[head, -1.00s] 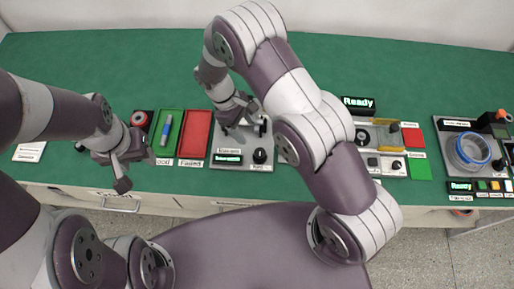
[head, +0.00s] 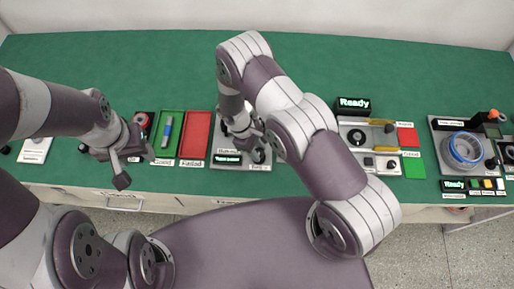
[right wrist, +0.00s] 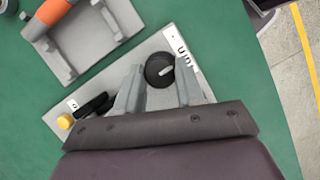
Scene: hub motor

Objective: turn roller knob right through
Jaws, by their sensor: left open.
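The black round knob (head: 259,156) sits at the near right of a grey panel (head: 222,165) with a lit green display (head: 227,159). In the right wrist view, the knob (right wrist: 159,70) has a grey pointer bar and a white label beside it. My right gripper (head: 257,144) is over the panel, by the knob. In the right wrist view, its fingers (right wrist: 157,84) are apart on either side of the knob; contact cannot be told. My left gripper (head: 134,166) is open and empty at the front edge on the left, away from the panel.
Green (head: 167,140) and red (head: 195,135) trays lie left of the panel. A station with a Ready display (head: 353,104) stands to the right. An orange-handled thing (right wrist: 55,10) lies in a grey holder near the panel. The green bench behind is clear.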

